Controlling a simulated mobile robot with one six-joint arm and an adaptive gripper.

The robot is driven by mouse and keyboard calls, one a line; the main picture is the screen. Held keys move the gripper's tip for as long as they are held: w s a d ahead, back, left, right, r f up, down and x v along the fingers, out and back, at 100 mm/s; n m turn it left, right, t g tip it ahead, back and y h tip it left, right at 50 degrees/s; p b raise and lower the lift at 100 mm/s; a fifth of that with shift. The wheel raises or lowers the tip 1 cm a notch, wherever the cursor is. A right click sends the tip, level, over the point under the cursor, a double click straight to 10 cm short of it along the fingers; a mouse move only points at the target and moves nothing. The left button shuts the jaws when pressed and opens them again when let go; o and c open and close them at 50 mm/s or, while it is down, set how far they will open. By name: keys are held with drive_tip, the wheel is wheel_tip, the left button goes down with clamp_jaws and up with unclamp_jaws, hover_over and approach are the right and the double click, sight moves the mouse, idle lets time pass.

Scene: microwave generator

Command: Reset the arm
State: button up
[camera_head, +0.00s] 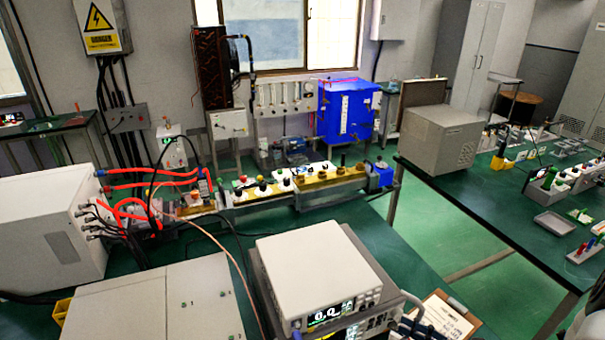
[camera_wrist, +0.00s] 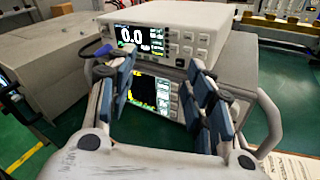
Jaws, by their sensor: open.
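My gripper (camera_wrist: 160,74) shows in the wrist view with its blue-padded fingers spread apart and nothing held between them. It is in front of a stack of white bench instruments. The upper instrument (camera_wrist: 205,25) has a lit display reading 0.0 and a keypad. The lower instrument (camera_wrist: 150,95) shows a dark screen between my fingers and is partly hidden by them. The wrist view does not show clearly whether my fingers touch the instruments. In the head view, the upper instrument (camera_head: 318,268) stands at the bottom middle; my gripper is not clearly visible there.
A clipboard (camera_head: 447,318) lies right of the stack. A large white cabinet (camera_head: 50,235) with red and black cables stands at the left. A component rail (camera_head: 300,190) runs along the green bench (camera_head: 395,240). A grey box (camera_head: 440,138) sits on the right table. Floor (camera_head: 510,285) between tables is clear.

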drive_tip(key=s+a+r+n+g+h, duration=0.3)
drive_tip(key=s+a+r+n+g, duration=0.75)
drive_tip(key=n, duration=0.55)
drive_tip(key=s+r+n+t+h, duration=0.4)
drive_tip(key=r+n+h, duration=0.5)
drive_tip(key=n, duration=0.4)
drive_tip(key=shift+s+d+r+h, duration=0.25)
drive_tip(key=shift+s+r+h, duration=0.05)
drive_tip(key=shift+s+r, duration=0.4)
